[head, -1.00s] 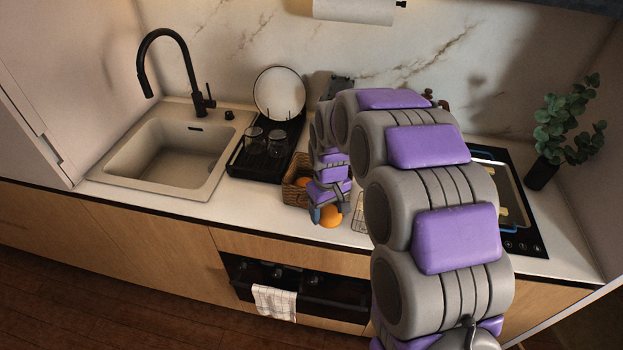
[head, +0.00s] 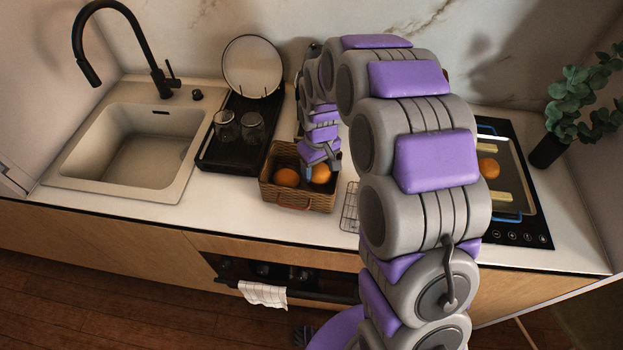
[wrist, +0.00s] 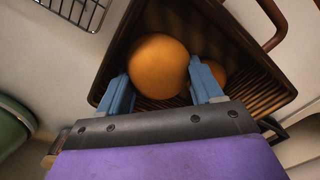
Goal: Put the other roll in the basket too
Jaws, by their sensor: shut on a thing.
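A brown wicker basket (head: 322,201) stands on the counter in the middle of the head view. One round orange item (head: 286,177), more like an orange than a roll, lies in its left part. My gripper (head: 328,168) points down into the basket's right part, shut on a second round orange item (head: 320,174). In the wrist view the held item (wrist: 158,66) sits between my blue fingers (wrist: 160,88), inside the basket walls (wrist: 118,62). The other item (wrist: 216,72) is partly hidden behind a finger. Whether the held one touches the basket floor is unclear.
A blue-handled tray (head: 508,216) on the black cooktop (head: 535,232) at right holds a round orange-brown item (head: 488,168) and pale yellow oblong pieces (head: 487,200). A wire rack (head: 350,207) stands right of the basket. A dish rack (head: 225,158) with glasses stands left.

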